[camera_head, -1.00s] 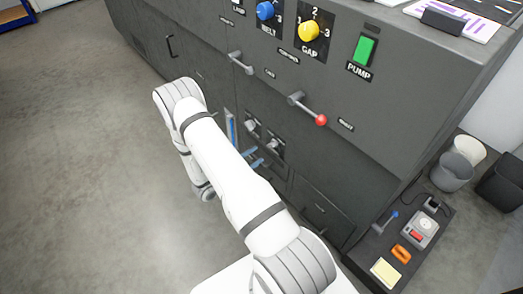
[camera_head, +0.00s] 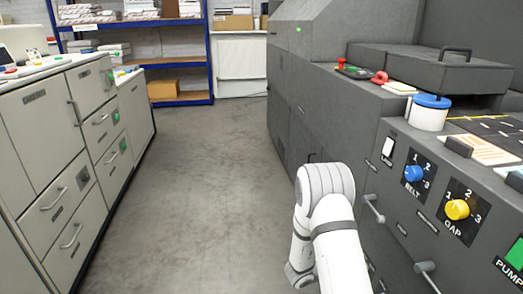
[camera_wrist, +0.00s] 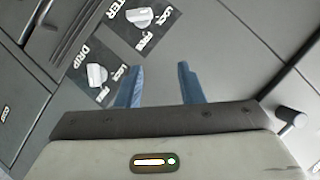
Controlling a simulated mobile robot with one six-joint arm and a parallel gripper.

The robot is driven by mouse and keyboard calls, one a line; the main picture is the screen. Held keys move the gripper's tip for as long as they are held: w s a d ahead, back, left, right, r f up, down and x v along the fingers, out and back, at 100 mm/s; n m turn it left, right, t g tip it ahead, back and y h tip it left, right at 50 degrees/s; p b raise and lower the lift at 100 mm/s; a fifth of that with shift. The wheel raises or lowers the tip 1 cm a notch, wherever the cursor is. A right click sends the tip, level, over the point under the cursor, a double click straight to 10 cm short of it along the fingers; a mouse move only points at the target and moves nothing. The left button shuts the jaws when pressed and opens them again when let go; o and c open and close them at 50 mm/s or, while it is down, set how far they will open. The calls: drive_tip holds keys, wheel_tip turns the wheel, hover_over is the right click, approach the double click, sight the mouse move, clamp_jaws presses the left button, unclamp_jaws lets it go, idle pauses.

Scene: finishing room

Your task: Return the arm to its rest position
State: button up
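My gripper (camera_wrist: 158,88) shows in the wrist view with its two blue fingers apart and nothing between them. It faces the dark grey machine front, near a white DRIP knob (camera_wrist: 96,76) and a second white knob (camera_wrist: 140,17) marked with LOCK labels. In the head view my white arm rises at the lower middle, beside the machine (camera_head: 330,120); the gripper itself is hidden there.
The machine front carries a blue BELT knob (camera_head: 414,173), a yellow GAP knob (camera_head: 457,209) and protruding levers (camera_head: 427,270) close to my arm. Grey cabinets (camera_head: 60,150) stand at left. A blue shelf (camera_head: 180,55) is at the back. The floor (camera_head: 185,170) between is clear.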

drive_tip(key=w+a+r+n+t+y+p, duration=0.2)
drive_tip(key=a+r+n+y+p, duration=0.15)
drive_tip(key=r, duration=0.65)
drive_tip(key=w+a+r+n+t+y+p, duration=0.1)
drive_tip(key=w+a+r+n+y+p, duration=0.25)
drive_tip(key=r, duration=0.65)
drive_tip(key=s+a+r+n+y+p, duration=0.2)
drive_tip(key=s+a+r, duration=0.15)
drive_tip(key=r, duration=0.25)
drive_tip(key=s+a+r+n+y+p, duration=0.2)
drive_tip(key=s+a+r+y+p, duration=0.15)
drive_tip(key=r, duration=0.25)
drive_tip(key=s+a+r+n+g+y+p, duration=0.1)
drive_tip(key=s+a+r+n+g+p, duration=0.2)
drive_tip(key=s+r+n+p, duration=0.7)
drive_tip(key=s+d+r+g, duration=0.1)
drive_tip(key=s+r, duration=0.4)
drive_tip(key=s, duration=0.3)
drive_tip(key=s+d+r+n+g+h, duration=0.1)
drive_tip(key=s+d+r+g, duration=0.1)
drive_tip(key=s+r, duration=0.3)
drive_tip(key=s, duration=0.3)
drive_tip(key=shift+d+n, duration=0.15)
drive_tip(key=shift+n, duration=0.15)
